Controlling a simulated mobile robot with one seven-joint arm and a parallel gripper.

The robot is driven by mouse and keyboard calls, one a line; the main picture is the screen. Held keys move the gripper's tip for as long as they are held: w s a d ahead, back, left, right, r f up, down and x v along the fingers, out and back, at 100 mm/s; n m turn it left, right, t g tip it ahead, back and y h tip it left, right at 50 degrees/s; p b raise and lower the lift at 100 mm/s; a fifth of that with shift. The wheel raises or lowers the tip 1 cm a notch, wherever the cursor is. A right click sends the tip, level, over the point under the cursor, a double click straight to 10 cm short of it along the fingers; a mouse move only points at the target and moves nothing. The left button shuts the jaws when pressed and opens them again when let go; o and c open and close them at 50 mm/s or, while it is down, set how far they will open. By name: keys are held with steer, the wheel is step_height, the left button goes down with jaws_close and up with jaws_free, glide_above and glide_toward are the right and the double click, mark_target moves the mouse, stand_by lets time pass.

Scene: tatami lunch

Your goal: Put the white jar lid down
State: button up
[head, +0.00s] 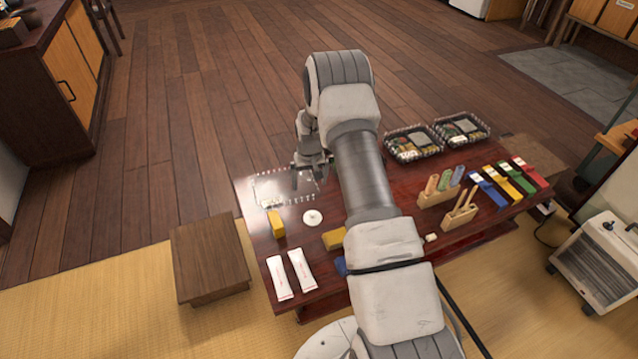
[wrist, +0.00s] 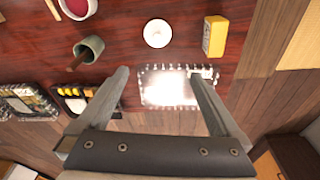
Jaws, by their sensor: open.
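The white jar lid (head: 312,216) is a round white disc with a small knob. It lies flat on the dark red low table (head: 250,212). In the wrist view the lid (wrist: 157,33) is at the top middle, beyond my fingertips and apart from them. My gripper (head: 309,172) is over the far left part of the table, farther back than the lid. In the wrist view my gripper (wrist: 167,75) is open, with nothing held between its fingers. My arm hides the middle of the table in the head view.
A clear plastic tray (head: 263,190) lies below my gripper. A yellow box (head: 277,224) stands left of the lid. In the wrist view a green cup (wrist: 92,46) and a bowl (wrist: 77,8) stand nearby. Packed lunch boxes (head: 412,144) are at the back right.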

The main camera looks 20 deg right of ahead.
steer(key=s+a+r+t, duration=0.1)
steer(key=s+a+r, duration=0.15)
steer(key=r, duration=0.75)
steer(key=s+a+r+n, duration=0.15)
steer(key=s+r, duration=0.25)
steer(key=r, duration=0.7)
steer(key=s+a+r+m+t, duration=0.1)
steer(key=s+a+r, duration=0.15)
steer(key=r, duration=0.75)
steer(key=s+a+r+n+t, duration=0.1)
steer(key=s+a+r, duration=0.1)
steer(key=s+r, duration=0.35)
steer(key=s+a+r, duration=0.1)
steer(key=s+r, duration=0.2)
steer(key=s, duration=0.5)
steer(key=s+a+t, duration=0.1)
steer(key=s+a, duration=0.1)
steer(key=s, duration=1.1)
steer(key=shift+s+r+n, duration=0.35)
steer(key=shift+r, duration=0.1)
steer(key=shift+r, duration=0.15)
step_height(320, 180, up, 21)
steer(key=p, duration=2.1)
steer(key=shift+r, duration=0.2)
